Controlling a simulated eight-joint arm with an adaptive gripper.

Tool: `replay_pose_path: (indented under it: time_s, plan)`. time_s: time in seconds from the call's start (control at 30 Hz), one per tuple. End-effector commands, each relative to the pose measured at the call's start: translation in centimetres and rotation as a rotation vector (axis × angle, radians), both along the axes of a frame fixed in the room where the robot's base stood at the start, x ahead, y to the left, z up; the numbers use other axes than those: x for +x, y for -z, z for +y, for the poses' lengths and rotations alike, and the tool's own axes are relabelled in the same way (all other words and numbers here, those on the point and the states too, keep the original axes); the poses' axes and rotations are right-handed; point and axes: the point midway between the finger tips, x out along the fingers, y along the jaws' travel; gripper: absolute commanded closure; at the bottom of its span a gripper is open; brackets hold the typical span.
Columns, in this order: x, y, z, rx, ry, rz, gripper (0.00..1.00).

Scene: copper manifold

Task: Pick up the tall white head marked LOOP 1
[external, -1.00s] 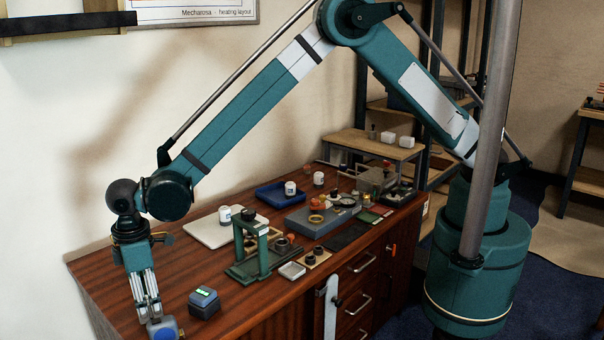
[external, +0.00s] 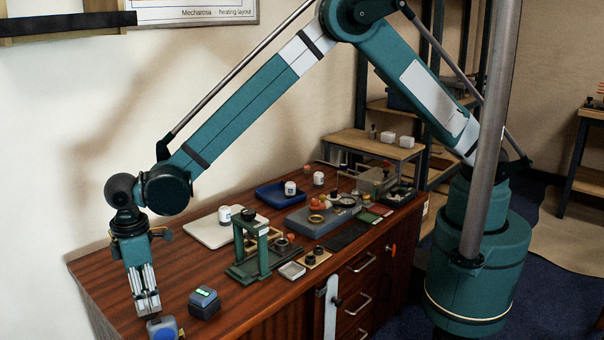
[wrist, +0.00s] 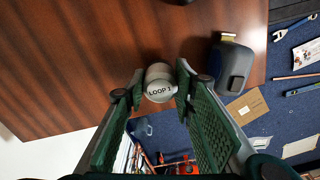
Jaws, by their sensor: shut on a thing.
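In the external view my gripper (external: 149,312) points down at the near left end of the wooden bench. I cannot make out the head there, and I cannot tell whether it touches the bench.
A blue-grey tape measure (wrist: 234,66) lies right of the head, close to my fingers; it also shows in the external view (external: 163,328). A box with a green display (external: 204,303) stands to the right. A green press frame (external: 251,247) is farther along the bench.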

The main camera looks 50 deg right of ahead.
Motion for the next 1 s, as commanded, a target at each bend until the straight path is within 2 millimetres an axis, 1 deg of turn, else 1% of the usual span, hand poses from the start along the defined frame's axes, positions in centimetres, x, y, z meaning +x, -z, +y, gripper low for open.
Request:
replay_pose_path:
  time_s: [0.03,0.4,0.5,0.7,1.0]
  plan:
    - [0.0,-0.7,0.0,0.000,0.000,0.000,0.87]
    - [0.0,-6.2,0.0,0.000,0.000,0.000,0.87]
    - [0.0,-7.3,0.0,0.000,0.000,0.000,0.87]
    - [0.0,-8.5,0.0,0.000,0.000,0.000,0.87]
    - [0.0,-8.6,0.0,0.000,0.000,0.000,0.87]
